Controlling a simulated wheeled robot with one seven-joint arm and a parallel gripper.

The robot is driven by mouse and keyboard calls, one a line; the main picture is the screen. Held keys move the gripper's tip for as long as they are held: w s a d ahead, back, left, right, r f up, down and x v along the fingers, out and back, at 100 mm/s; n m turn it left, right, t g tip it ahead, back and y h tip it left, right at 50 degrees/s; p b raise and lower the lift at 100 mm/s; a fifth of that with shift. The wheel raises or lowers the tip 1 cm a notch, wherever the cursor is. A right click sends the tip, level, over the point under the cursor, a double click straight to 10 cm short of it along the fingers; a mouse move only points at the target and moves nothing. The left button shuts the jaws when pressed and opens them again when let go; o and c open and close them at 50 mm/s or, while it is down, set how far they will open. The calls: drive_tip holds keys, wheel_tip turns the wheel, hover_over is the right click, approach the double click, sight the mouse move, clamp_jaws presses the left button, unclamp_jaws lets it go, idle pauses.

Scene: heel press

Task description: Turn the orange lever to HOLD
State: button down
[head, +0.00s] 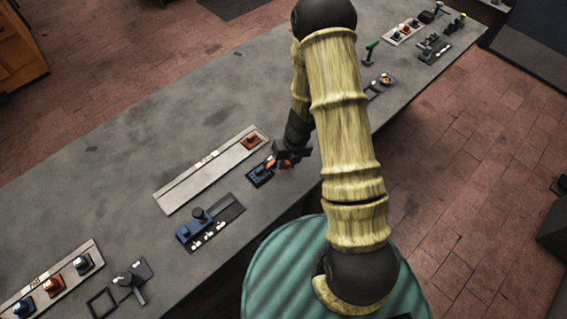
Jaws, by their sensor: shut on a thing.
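The orange lever (270,163) shows as a small orange piece above a dark blue base (260,176) on the grey bench. My gripper (280,160) is at the lever, shut on it, coming down from the upper right. The fingers cover part of the lever, and more orange shows beside them. The lever's exact angle and any HOLD mark are too small or hidden to make out.
A long pale tray (190,188) with an orange-red piece (251,141) at its far end lies left of the lever. A blue device (196,228) stands nearer the front. Another tray (50,289) holds several coloured pieces. The bench's far left side is clear.

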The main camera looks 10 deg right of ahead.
drive_tip(key=shift+a, duration=0.15)
idle(0.3)
drive_tip(key=c, duration=1.1)
unclamp_jaws()
drive_tip(key=shift+r, duration=0.1)
drive_tip(key=d+r+p, duration=0.1)
drive_tip(key=r, duration=0.4)
drive_tip(key=d+r+p, duration=0.1)
drive_tip(key=r, duration=0.5)
drive_tip(key=d+r+p, duration=0.1)
drive_tip(key=r+p, duration=0.1)
drive_tip(key=r, duration=0.4)
drive_tip(key=shift+d, duration=0.25)
